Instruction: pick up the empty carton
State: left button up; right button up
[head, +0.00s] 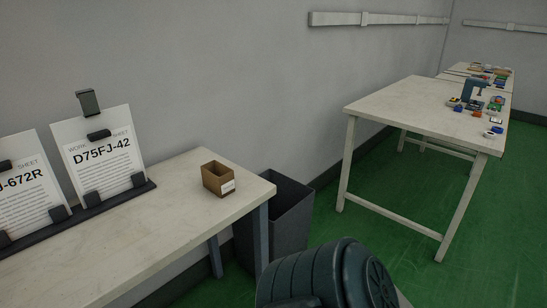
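The carton (217,181) is a small brown open-topped box with a white label on its front side. It stands upright near the right end of the near white table (165,222). Its inside looks empty from here, though its floor is mostly hidden by the walls. A dark rounded part of my own arm shows at the bottom centre, apart from the carton. Neither of my grippers shows in the head view.
Work sheets (98,152) stand in a dark holder on the table, left of the carton. A dark grey bin (291,218) stands on the floor beyond the table's right end. A second white table (410,108) with several small items stands at the right. Green floor between is clear.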

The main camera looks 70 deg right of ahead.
aim_at(217, 177)
jog(key=l+z, duration=0.15)
jog(key=z, duration=1.7)
